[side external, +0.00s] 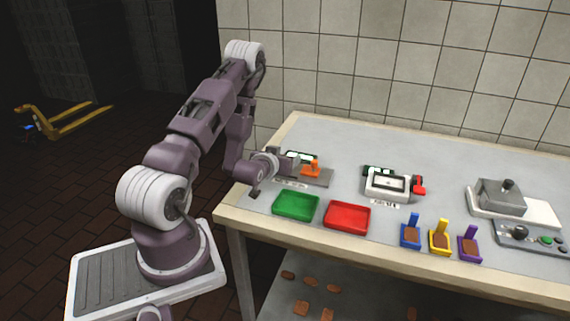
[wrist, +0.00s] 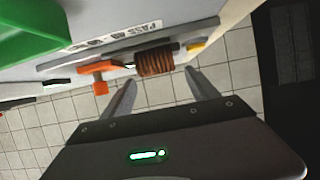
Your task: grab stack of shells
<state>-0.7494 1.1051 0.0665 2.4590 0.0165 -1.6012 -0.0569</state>
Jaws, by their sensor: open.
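A stack of ridged brown shells (wrist: 155,62) sits on a grey device against an orange clamp-like part (wrist: 99,70) in the wrist view. My gripper (wrist: 162,79) is open, with one finger toward each side of the stack. The stack lies just ahead of the fingertips, and nothing is held. In the side view my gripper (side external: 286,163) is at the left end of the table by the device, with the orange part (side external: 312,168) just right of it. I cannot make out the stack there.
A green tray (side external: 295,206) and a red tray (side external: 347,217) lie in front of the device. Blue (side external: 410,243), yellow and purple holders with brown pieces stand at the front edge. A white machine (side external: 388,185) and a grey press (side external: 503,197) stand farther right. Brown pieces lie below the table.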

